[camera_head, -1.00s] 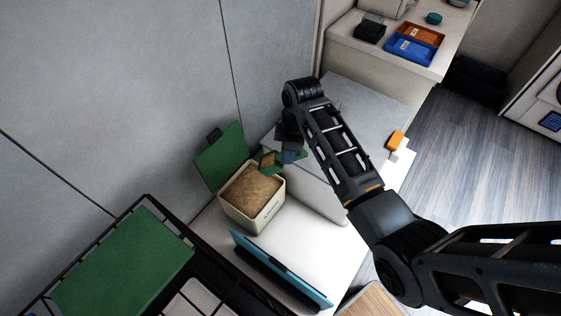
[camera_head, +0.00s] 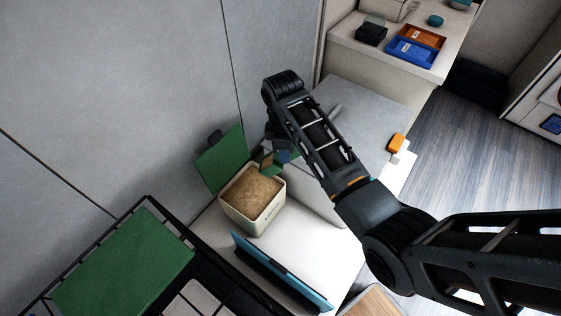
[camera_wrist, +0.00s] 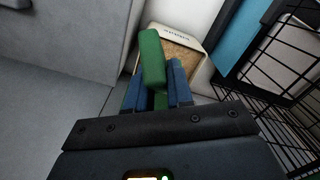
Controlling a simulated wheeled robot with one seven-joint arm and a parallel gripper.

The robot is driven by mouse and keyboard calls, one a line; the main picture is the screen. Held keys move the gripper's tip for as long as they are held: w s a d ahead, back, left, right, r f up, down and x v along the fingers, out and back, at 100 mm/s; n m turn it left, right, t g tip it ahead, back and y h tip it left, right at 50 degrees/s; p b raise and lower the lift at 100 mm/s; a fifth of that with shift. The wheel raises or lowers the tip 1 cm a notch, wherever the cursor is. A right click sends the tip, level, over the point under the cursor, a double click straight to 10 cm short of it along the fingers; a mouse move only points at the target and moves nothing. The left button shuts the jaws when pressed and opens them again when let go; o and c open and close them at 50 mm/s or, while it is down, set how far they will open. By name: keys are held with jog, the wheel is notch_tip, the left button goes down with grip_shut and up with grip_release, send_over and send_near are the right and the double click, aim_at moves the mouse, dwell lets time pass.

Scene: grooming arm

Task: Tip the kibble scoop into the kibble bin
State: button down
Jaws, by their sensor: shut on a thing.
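The kibble bin (camera_head: 262,221) is a cream box full of brown kibble (camera_head: 252,191). Its green lid (camera_head: 221,160) stands open behind it. The bin also shows in the wrist view (camera_wrist: 186,42), past the fingers. My gripper (camera_head: 284,156) is at the bin's back right corner, shut on the green kibble scoop (camera_head: 267,161). The scoop's brown contents show in the head view, close to the bin's rim; I cannot tell whether they touch. In the wrist view the green scoop (camera_wrist: 152,58) stands up between my blue fingers (camera_wrist: 154,98) and covers part of the bin.
A grey-topped box (camera_head: 375,105) stands right of the bin, under my arm. A teal-blue panel (camera_head: 280,272) stands in front. A black wire rack with a green pad (camera_head: 122,262) is at the lower left. The white surface (camera_head: 318,245) beside the bin is clear.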

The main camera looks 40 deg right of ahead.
dwell(0.7)
jog(key=shift+w+a+r+g+h, duration=0.5)
jog(key=shift+a+r+g+h, duration=0.1)
jog(key=shift+h, duration=0.1)
jog(key=shift+d, duration=0.1)
jog(key=shift+f, duration=0.1)
dwell(1.1)
jog(key=s+d+f+t+y, duration=0.2)
jog(key=shift+f+t+y, duration=0.3)
jog(key=shift+y, duration=0.1)
jog(key=shift+d+f+y, duration=0.1)
jog(key=shift+f+y, duration=0.1)
jog(key=shift+y, duration=0.1)
jog(key=shift+s, duration=0.1)
